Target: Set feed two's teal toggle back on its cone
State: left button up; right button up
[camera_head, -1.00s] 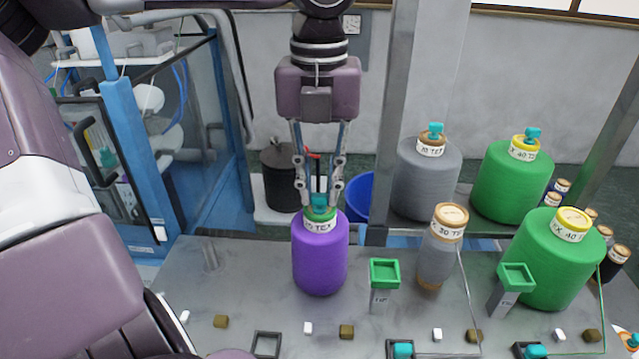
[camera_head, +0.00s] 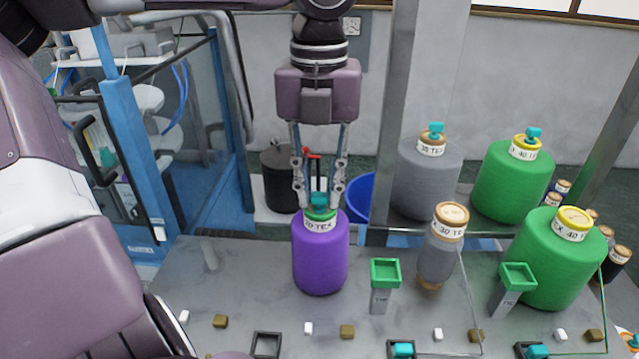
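A purple cone (camera_head: 320,255) with a green top and a white TEX label stands upright on the grey table. A teal toggle (camera_head: 319,201) sits upright on its top. My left gripper (camera_head: 319,206) reaches down from above, with one finger on each side of the toggle. Narrow gaps show between fingers and toggle, so it looks open around it. An empty black square frame (camera_head: 266,344) lies in front of the purple cone. Two other teal toggles lie in square frames at the front edge, one at the middle (camera_head: 402,350) and one further right (camera_head: 536,351). My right gripper is not in view.
A slim grey cone (camera_head: 440,255) and a front green cone (camera_head: 555,262) have bare tops. A back grey cone (camera_head: 428,180) and back green cone (camera_head: 512,180) carry teal toggles. Green-topped posts (camera_head: 381,290) (camera_head: 512,288) stand between. A metal upright (camera_head: 392,120) rises behind.

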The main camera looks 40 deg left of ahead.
pick_arm(q)
jog(key=o, duration=0.3)
jog(key=shift+w, duration=0.1)
jog(key=shift+r, duration=0.1)
notch_tip(320, 180, up, 12)
jog(key=shift+a+f, duration=0.1)
dwell(0.7)
